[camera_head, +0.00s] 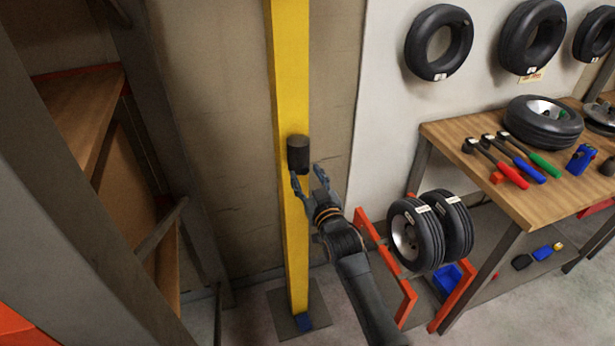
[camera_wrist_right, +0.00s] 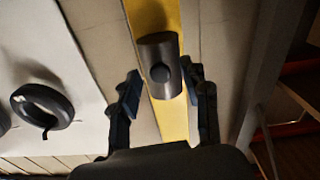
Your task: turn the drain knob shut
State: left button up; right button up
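The drain knob (camera_head: 299,154) is a dark cylinder on the front of a yellow post (camera_head: 290,70). It also shows in the right wrist view (camera_wrist_right: 159,64), where its round end faces down toward the gripper. My right gripper (camera_head: 308,178) is open just below the knob in the head view. In the right wrist view its two fingers (camera_wrist_right: 163,84) are spread to either side of the knob's lower end, with gaps showing. I see no clear grip on it. My left gripper is not in view.
A red rack (camera_head: 404,302) with two tyres stands right of the post. Tyres hang on the white wall (camera_head: 385,110). Grey-framed shelving (camera_head: 160,100) stands left of the post.

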jog(key=v, duration=1.2)
jog(key=shift+r, duration=0.1)
